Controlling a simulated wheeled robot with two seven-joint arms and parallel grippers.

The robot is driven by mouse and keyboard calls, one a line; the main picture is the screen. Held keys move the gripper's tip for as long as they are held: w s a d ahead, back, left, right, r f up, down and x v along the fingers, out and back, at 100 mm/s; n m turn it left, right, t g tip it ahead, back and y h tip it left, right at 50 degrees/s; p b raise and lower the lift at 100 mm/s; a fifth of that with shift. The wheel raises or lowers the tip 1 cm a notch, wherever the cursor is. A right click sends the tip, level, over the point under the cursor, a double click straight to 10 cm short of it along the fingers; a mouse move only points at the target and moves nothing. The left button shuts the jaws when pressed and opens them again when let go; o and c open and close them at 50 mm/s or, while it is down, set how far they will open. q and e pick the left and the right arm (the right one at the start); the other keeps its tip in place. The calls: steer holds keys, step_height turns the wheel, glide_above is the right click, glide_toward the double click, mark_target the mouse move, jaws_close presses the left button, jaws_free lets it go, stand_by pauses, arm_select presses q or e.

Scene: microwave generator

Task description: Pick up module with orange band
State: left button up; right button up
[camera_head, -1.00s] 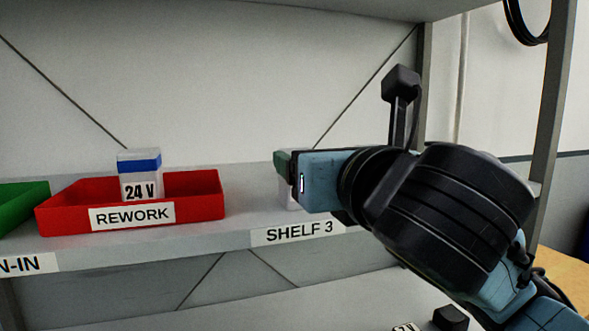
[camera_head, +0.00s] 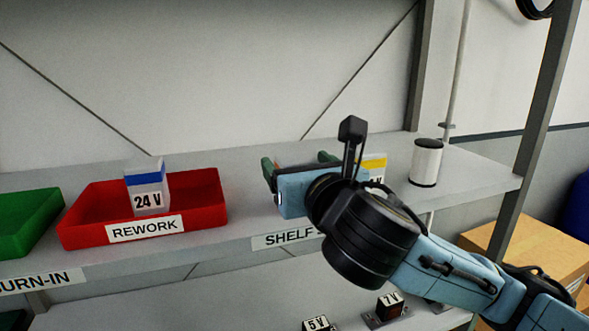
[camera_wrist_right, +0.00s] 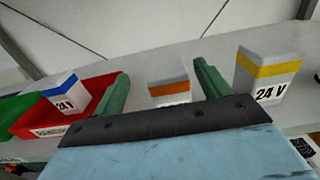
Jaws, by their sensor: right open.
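The module with the orange band (camera_wrist_right: 170,92) is a pale block on the shelf, seen in the right wrist view between and beyond my right gripper's green fingers. Its lower part is hidden by the gripper body. In the head view my gripper hides it. My right gripper (camera_head: 298,164) is open and empty, its fingers spread at the shelf's front; it also shows in the right wrist view (camera_wrist_right: 161,72). My left gripper is not in view.
A yellow-banded 24 V module (camera_wrist_right: 268,75) stands close to the right finger. A blue-banded 24 V module (camera_head: 148,190) sits in the red REWORK bin (camera_head: 205,205). A green bin (camera_head: 25,225) is at left, a white cylinder (camera_head: 426,163) at right. Small modules sit below.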

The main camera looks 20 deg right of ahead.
mark_target(291, 155)
steer(key=shift+w+f, duration=0.1)
steer(key=shift+w, duration=0.6)
steer(key=w, duration=0.4)
steer(key=shift+w+d+f+p, duration=0.15)
steer(key=shift+d+f+p, duration=0.1)
steer(key=shift+d+p, duration=0.15)
steer(key=shift+w+a, duration=0.15)
steer(key=shift+w, duration=0.3)
steer(key=c, duration=1.2)
steer(key=shift+r, duration=0.1)
